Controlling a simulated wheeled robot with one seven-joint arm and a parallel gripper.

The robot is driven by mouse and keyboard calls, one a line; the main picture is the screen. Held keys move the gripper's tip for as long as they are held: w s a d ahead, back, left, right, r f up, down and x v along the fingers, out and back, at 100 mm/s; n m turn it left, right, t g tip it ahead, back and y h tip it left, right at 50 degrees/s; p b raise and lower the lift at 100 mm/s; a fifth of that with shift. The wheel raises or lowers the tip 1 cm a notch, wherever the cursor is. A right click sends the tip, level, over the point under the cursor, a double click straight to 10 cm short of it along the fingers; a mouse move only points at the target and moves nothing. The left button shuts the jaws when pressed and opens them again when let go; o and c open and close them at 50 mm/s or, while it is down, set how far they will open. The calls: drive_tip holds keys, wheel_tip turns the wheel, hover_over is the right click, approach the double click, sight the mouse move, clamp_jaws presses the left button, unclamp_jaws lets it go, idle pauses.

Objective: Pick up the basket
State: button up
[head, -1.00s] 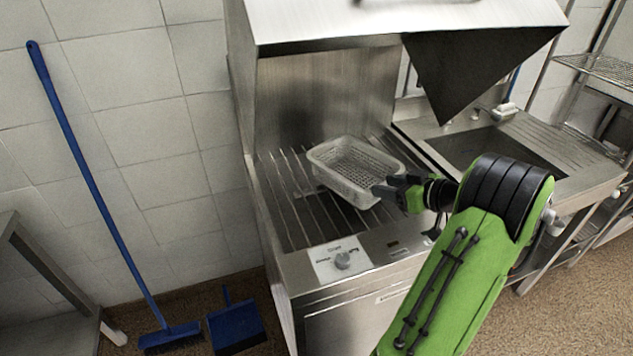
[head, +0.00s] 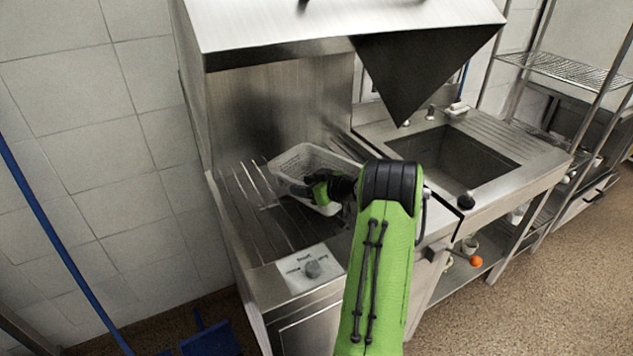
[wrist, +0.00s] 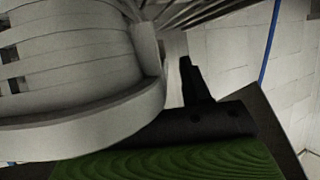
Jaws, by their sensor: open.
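The basket (head: 290,165) is a pale perforated tray with raised sides. It sits on the barred metal surface under the steel hood in the head view. My gripper (head: 312,192) is open at the basket's near right side and overlaps its rim. My arm hides the basket's right end. In the wrist view the basket (wrist: 75,65) fills the left side, very close, with its thick rim curving past the gripper. One dark finger (wrist: 196,85) shows beside the rim's outer edge. The other finger is not clear, and I cannot tell whether the gripper touches the basket.
The steel hood (head: 300,45) hangs above the barred surface, with a dark triangular panel (head: 425,75) at its right. A sink (head: 470,160) lies to the right. A blue pole (head: 60,245) stands at the left.

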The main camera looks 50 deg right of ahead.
drive_tip(key=shift+s, duration=0.1)
clamp_jaws()
idle(0.3)
